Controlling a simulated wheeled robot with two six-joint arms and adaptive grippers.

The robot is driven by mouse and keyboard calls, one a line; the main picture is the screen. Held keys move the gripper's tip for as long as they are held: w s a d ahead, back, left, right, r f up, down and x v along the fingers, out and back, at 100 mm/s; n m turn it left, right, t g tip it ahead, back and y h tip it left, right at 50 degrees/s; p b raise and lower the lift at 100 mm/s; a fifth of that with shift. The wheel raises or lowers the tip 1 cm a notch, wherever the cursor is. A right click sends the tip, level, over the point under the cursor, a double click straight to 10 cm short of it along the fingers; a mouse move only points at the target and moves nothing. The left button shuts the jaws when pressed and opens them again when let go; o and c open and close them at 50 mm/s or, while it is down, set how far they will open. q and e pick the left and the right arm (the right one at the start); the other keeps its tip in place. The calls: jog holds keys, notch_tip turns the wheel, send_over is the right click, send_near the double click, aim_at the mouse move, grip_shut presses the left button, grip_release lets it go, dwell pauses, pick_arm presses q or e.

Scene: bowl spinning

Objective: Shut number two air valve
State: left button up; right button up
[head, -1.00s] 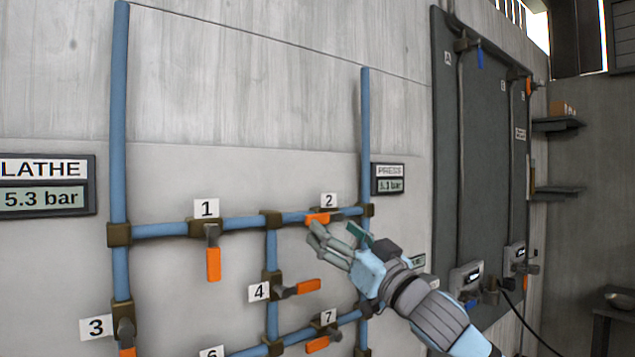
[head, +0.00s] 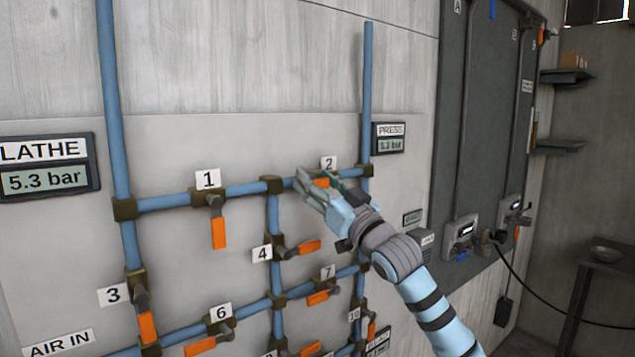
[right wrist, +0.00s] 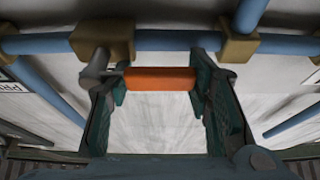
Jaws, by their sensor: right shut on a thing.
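The number two valve carries the label 2 (head: 329,163) on the upper pipe. Its orange handle (head: 320,183) is partly hidden by my right gripper (head: 309,184) in the head view. In the right wrist view the orange handle (right wrist: 160,78) lies between the two finger pads of my right gripper (right wrist: 160,90), which is shut on it. There the handle runs along the pipe (right wrist: 165,41), and its brown valve body (right wrist: 102,40) is at the upper left. My left gripper is not in view.
Valve 1 handle (head: 218,233) hangs down to the left. Valve 4 handle (head: 310,247) and valve 7 handle (head: 318,298) are below my right gripper. The PRESS display (head: 389,138) reads 5.3 bar, as does the LATHE display (head: 46,178). A dark panel (head: 485,130) stands to the right.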

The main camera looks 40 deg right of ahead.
grip_shut()
